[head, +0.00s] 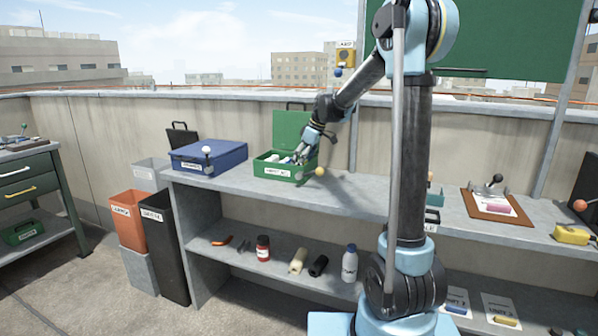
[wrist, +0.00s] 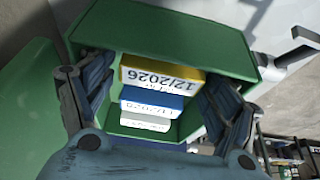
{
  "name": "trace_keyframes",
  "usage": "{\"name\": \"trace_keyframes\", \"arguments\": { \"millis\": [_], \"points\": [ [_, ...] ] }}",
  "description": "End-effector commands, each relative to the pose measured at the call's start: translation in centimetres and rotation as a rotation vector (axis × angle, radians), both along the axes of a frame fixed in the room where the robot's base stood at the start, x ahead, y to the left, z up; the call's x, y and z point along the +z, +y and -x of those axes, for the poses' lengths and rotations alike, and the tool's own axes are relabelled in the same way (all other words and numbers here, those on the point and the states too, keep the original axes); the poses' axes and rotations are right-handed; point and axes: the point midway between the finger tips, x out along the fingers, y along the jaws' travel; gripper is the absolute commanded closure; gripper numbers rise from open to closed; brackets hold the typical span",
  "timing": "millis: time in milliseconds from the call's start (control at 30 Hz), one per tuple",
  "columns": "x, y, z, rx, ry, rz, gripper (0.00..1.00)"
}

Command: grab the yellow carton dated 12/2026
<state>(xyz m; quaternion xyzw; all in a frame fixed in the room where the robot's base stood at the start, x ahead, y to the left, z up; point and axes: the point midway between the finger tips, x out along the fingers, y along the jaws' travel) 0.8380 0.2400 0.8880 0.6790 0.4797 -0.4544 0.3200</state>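The yellow carton (wrist: 163,72), with a white label face reading 12/2026, lies inside an open green box (wrist: 165,24) in the wrist view. Next to it in the box are a blue carton (wrist: 152,104), its label partly readable as 2026, and a pale carton (wrist: 145,122). My gripper (wrist: 158,72) is open, with one finger on each side of the cartons and nothing clearly held. In the head view my gripper (head: 304,153) reaches down into the green box (head: 283,173) on the shelf top. The cartons are mostly hidden there.
A closed blue case (head: 208,158) stands left of the green box. The green lid (head: 293,124) stands up behind it. A clipboard (head: 480,207) and a yellow item (head: 571,234) lie farther right. Bottles stand on the lower shelf (head: 225,256). Bins (head: 168,245) stand at the left.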

Motion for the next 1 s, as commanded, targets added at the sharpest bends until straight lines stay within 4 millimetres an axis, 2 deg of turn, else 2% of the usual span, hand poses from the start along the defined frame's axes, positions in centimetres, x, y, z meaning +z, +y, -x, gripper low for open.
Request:
{"name": "trace_keyframes", "arguments": {
  "millis": [133,400,567,1000],
  "points": [
    [-1.18,0.16,-0.16,-0.003,0.000,0.000,0.19],
    [-1.37,-0.04,-0.23,-0.007,0.000,0.000,0.19],
    [-1.35,-0.15,-0.25,-0.008,0.000,0.000,0.52],
    [-0.88,-0.15,0.00,-0.008,-0.001,0.000,0.52]
  ]
}}
